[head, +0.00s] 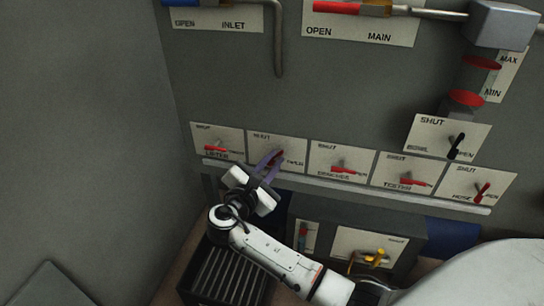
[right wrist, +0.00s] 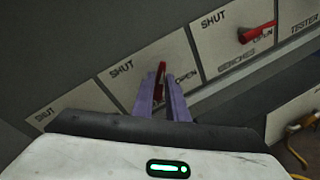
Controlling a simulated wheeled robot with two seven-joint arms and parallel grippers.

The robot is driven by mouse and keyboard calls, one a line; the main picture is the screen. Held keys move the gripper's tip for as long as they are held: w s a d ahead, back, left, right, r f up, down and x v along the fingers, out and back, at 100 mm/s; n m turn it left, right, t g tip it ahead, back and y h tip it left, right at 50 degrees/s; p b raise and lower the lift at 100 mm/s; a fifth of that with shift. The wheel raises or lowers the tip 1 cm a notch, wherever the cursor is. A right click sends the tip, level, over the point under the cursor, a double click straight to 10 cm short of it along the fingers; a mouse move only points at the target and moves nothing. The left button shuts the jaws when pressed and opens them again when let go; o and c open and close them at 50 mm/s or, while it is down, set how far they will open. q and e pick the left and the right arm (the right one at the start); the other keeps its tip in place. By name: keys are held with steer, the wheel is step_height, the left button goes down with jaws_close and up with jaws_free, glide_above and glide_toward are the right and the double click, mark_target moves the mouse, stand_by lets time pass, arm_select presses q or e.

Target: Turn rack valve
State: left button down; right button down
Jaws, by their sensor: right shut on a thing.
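My right gripper (head: 268,164) reaches up to the rack's lower row of valve plates. Its purple fingers are shut on a red valve handle (right wrist: 161,80) on the second plate from the left (head: 292,150). In the right wrist view the fingers (right wrist: 166,82) stand on either side of this handle, which is tilted upright. The plate reads SHUT at its upper left, and the fingers hide part of its other lettering. My left gripper is not in view.
Neighbouring plates carry red handles: one at the far left (head: 215,148), one to the right (head: 343,169), then the TESTER handle (head: 413,182) and another (head: 482,192). A black handle (head: 456,146) sits above. A rail (head: 400,192) runs under the row. A slatted dark box (head: 228,275) stands below.

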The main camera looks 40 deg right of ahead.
steer(key=shift+m, duration=0.8)
steer(key=shift+s+m+y+p, duration=0.1)
steer(key=shift+m+y+p, duration=0.35)
steer(key=shift+m, duration=0.35)
steer(key=m, duration=0.2)
steer(key=m+t+y, duration=0.1)
steer(key=m, duration=0.1)
steer(key=shift+s+d+f+b, duration=0.1)
steer(key=shift+d+f+b, duration=0.05)
steer(key=shift+b, duration=0.15)
steer(key=shift+m+t, duration=0.3)
steer(key=shift+m, duration=0.6)
arm_select(q)
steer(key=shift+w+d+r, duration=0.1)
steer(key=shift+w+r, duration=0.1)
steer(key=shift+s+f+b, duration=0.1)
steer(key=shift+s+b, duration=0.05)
steer(key=shift+b, duration=0.15)
arm_select(e)
steer(key=shift+y, duration=0.25)
steer(key=c, duration=1.7)
jaws_free()
steer(key=shift+c, duration=0.2)
